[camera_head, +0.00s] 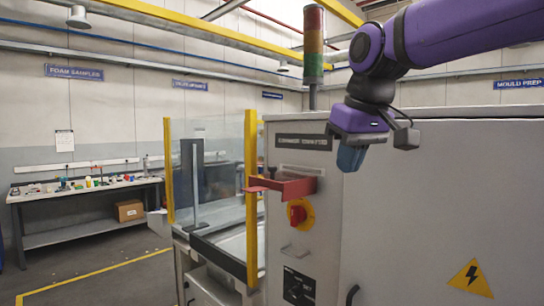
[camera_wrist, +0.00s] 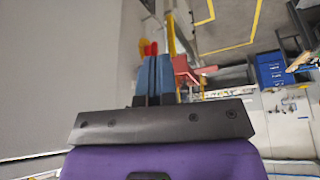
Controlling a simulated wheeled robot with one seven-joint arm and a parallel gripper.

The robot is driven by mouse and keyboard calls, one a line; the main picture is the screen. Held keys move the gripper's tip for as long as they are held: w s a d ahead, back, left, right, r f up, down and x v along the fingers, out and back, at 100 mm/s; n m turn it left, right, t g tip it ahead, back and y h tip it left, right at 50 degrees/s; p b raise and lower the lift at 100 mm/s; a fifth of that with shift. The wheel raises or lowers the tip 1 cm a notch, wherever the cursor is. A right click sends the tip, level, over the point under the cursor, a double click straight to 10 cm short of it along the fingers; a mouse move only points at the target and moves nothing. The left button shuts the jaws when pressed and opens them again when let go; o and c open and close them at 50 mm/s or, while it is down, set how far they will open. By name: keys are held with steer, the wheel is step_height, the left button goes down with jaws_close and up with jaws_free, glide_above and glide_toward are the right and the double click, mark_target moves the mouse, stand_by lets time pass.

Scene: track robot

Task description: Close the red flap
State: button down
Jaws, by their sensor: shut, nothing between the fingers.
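The red flap (camera_head: 285,187) sticks out from the narrow end of the grey cabinet, above a red rotary knob (camera_head: 297,214) on a yellow plate. It stands away from the cabinet wall. My gripper (camera_head: 350,158), with blue fingers, points down to the right of the flap and a little higher, apart from it. In the wrist view my gripper (camera_wrist: 154,60) has its fingers together and empty. The red flap (camera_wrist: 186,71) shows there just right of the fingers.
The grey cabinet (camera_head: 440,190) fills the right side, with a signal tower (camera_head: 314,45) on it. A clear guard with yellow posts (camera_head: 251,200) stands left of the flap. A workbench (camera_head: 85,190) is at the far left. The floor (camera_head: 110,275) before it is open.

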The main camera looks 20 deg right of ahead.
steer(key=w+a+r+n+g+y, duration=0.1)
steer(key=w+a+r+n, duration=0.15)
steer(key=w+r, duration=0.5)
steer(key=w+a+r+n, duration=0.1)
steer(key=w+a+r, duration=0.3)
steer(key=w, duration=0.7)
glide_above(264, 178)
steer(key=d, duration=0.2)
steer(key=shift+g, duration=0.3)
steer(key=f, duration=0.8)
steer(key=s+f, duration=0.1)
steer(key=f, duration=0.3)
steer(key=shift+a+f, duration=0.15)
steer(key=shift+f, duration=0.1)
steer(key=shift+a, duration=0.1)
